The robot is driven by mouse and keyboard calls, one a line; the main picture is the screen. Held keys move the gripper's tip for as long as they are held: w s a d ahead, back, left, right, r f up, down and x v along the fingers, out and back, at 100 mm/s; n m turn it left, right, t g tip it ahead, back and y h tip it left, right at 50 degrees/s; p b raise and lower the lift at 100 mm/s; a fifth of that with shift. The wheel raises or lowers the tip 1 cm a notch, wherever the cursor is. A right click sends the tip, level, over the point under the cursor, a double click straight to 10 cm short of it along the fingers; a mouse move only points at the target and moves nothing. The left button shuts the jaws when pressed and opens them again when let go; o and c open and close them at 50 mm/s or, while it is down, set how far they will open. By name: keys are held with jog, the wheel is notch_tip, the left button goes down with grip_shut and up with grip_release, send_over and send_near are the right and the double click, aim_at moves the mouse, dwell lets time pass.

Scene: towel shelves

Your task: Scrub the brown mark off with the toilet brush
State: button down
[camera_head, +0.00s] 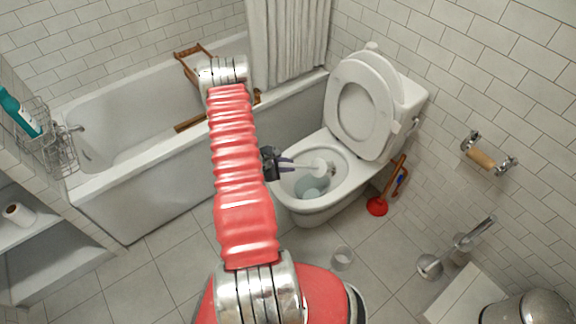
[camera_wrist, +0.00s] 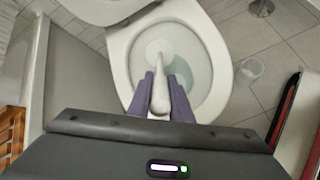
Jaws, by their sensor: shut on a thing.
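My gripper (camera_head: 286,165) is over the open toilet bowl (camera_head: 292,200); it also shows in the wrist view (camera_wrist: 162,84). Its purple fingers are shut on the white handle of the toilet brush (camera_wrist: 160,66). The brush reaches into the bowl, and its pale round head (camera_head: 319,165) is near the inner back wall in the head view. The toilet lid and seat (camera_head: 361,108) are raised. Water stands at the bottom of the bowl. I cannot make out the brown mark clearly in either view; the brush and fingers cover part of the bowl.
A red plunger (camera_head: 377,206) stands right of the toilet. A clear cup (camera_head: 342,258) is on the floor in front. The bathtub (camera_head: 150,190) borders the toilet on the left. Metal fittings (camera_head: 430,266) and a bin (camera_head: 527,308) are at the lower right.

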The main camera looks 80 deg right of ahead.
jog(key=shift+s+d+f, duration=0.25)
jog(key=shift+d+f, duration=0.05)
jog(key=shift+f, duration=0.1)
dwell(0.4)
jog(key=shift+s+d+r, duration=0.1)
jog(key=shift+s+r, duration=0.45)
jog(key=shift+r, duration=0.05)
jog(key=shift+w+a+f, duration=0.3)
jog(key=shift+a+f, duration=0.05)
jog(key=shift+f, duration=0.25)
jog(key=shift+w+a+f, duration=0.25)
jog(key=shift+a+f, duration=0.1)
jog(key=shift+f, duration=0.25)
jog(key=shift+d+r, duration=1.15)
